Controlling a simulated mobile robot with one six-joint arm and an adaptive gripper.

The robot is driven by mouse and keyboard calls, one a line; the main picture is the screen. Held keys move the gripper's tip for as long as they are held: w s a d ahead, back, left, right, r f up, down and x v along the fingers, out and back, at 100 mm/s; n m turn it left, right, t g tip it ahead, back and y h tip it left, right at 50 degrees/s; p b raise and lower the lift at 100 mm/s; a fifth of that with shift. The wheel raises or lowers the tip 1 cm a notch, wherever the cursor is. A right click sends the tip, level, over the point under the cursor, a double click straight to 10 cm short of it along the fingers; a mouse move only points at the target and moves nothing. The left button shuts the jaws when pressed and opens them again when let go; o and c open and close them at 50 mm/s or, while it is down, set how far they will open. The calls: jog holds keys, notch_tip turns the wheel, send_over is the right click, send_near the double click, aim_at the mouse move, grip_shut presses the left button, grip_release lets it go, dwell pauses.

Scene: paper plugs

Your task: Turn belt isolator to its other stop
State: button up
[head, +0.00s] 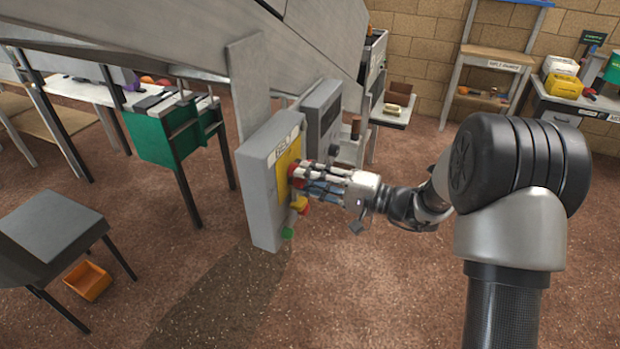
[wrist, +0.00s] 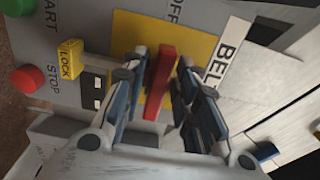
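The belt isolator is a red bar handle (wrist: 161,80) on a yellow plate (wrist: 205,46) in the wrist view. In the head view the yellow plate (head: 286,162) is on the front of a grey control box (head: 262,190), with a bit of red handle (head: 294,169) at my fingertips. My gripper (wrist: 162,68) is open with one finger on each side of the handle. Yellow shows between the left finger and the handle.
In the wrist view a yellow "LOCK" piece (wrist: 70,58), a red stop button (wrist: 29,78) and a green start button (wrist: 18,5) lie left of the handle. A second grey box (head: 320,120) stands behind the control box. Open floor (head: 370,290) lies in front.

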jog(key=shift+o, duration=0.4)
jog(key=v, duration=1.2)
jog(key=shift+r, duration=0.1)
jog(key=s+a+r+n+g+h, duration=0.1)
jog(key=s+a+n+g+h, duration=0.15)
jog(key=s, duration=0.55)
jog(key=s+a+r+n+g+h, duration=0.15)
jog(key=s+a+g+h, duration=0.25)
jog(key=s, duration=0.4)
jog(key=s+d+t+h, duration=0.5)
jog(key=s+d+h, duration=0.5)
jog(key=s+d, duration=0.2)
jog(key=shift+s+d+r, duration=0.15)
jog(key=shift+s+r, duration=0.1)
jog(key=shift+r, duration=0.15)
